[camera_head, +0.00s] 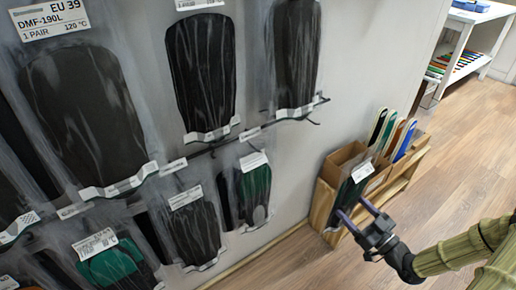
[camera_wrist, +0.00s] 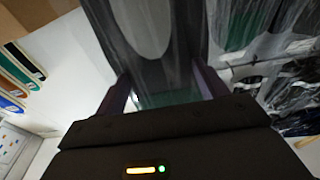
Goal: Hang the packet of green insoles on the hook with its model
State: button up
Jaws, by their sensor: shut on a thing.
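My gripper (camera_head: 353,207) is at the lower right of the head view, its two purple fingers shut on a clear packet (camera_head: 349,190) with a dark green insole and a white label at its top. The packet hangs in front of a wooden box, apart from the wall. In the wrist view the held packet (camera_wrist: 150,30) shows a dark insole with a grey oval, between the fingers. On the wall, a green and black packet (camera_head: 254,188) hangs at lower middle, and another green and black packet (camera_head: 108,262) at lower left. Their label print is too small to read.
Several packets of black insoles (camera_head: 201,75) hang on wall hooks (camera_head: 305,112) in rows. A white shelf (camera_head: 462,45) is at the back right. The wood floor (camera_head: 460,165) is clear.

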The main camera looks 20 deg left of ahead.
jog(key=shift+w+r+p, duration=0.15)
jog(key=shift+r+p, duration=0.15)
jog(key=shift+p, duration=0.05)
jog(key=w+r+m+t+h+p, duration=0.1)
jog(key=m+t+h+p, duration=0.1)
jog(key=w+d+r+m+t+h+p, duration=0.1)
jog(key=m+t+h+p, duration=0.1)
jog(key=h, duration=0.1)
jog(key=w+d+r+m+t+h+p, duration=0.1)
jog(key=w+h+p, duration=0.1)
jog(key=p, duration=0.1)
jog(key=shift+d+r+m+t+h, duration=0.25)
jog(key=shift+m+t+h, duration=0.05)
jog(key=shift+m+t, duration=0.1)
jog(key=shift+w+d+f+m+t+h+p, duration=0.2)
jog(key=shift+d+m+t+h, duration=0.1)
jog(key=shift+h, duration=0.25)
jog(key=shift+w+d+f+m+t+h+p, duration=0.1)
jog(key=shift+w+d+f+m+t+h, duration=0.15)
jog(key=shift+h, duration=0.3)
jog(key=shift+s+r, duration=0.1)
